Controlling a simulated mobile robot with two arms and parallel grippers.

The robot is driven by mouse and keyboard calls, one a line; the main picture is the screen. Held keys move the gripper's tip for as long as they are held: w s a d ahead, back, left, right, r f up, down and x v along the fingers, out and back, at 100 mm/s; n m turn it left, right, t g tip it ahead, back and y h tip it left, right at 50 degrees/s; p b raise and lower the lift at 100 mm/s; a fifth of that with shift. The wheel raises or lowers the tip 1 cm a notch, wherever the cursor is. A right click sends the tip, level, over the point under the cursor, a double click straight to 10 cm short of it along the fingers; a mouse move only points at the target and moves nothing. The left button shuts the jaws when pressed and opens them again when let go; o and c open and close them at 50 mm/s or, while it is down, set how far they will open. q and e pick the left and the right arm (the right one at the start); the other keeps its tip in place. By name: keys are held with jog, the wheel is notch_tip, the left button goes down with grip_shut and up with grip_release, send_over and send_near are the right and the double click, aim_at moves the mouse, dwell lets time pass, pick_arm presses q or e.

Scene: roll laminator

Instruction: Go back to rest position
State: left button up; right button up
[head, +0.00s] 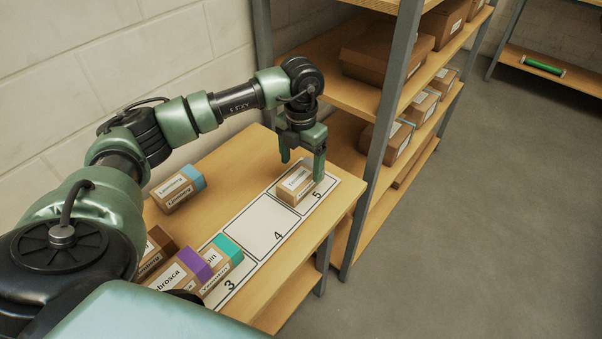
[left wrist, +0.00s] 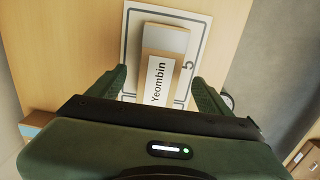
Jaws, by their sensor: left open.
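My left gripper (head: 302,166) is open above the far end of the wooden table, its fingers pointing down. A small brown box (head: 294,186) lies on slot 5 of the white numbered mat (head: 249,227), just under and beside the fingers. In the left wrist view my left gripper (left wrist: 162,88) has its two fingers spread to either side of the box (left wrist: 166,40), whose label reads "Yeombin". Gaps show between the fingers and the box. My right gripper is not in view.
A blue-ended box (head: 180,189) stands near the wall. Purple-topped (head: 186,266) and teal-topped (head: 226,258) boxes stand at the near end of the table (head: 230,165). A metal-framed shelf (head: 380,130) with several boxes stands beyond. Floor (head: 450,220) to the right is clear.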

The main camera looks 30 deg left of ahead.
pick_arm(q)
jog(key=shift+r, duration=1.7)
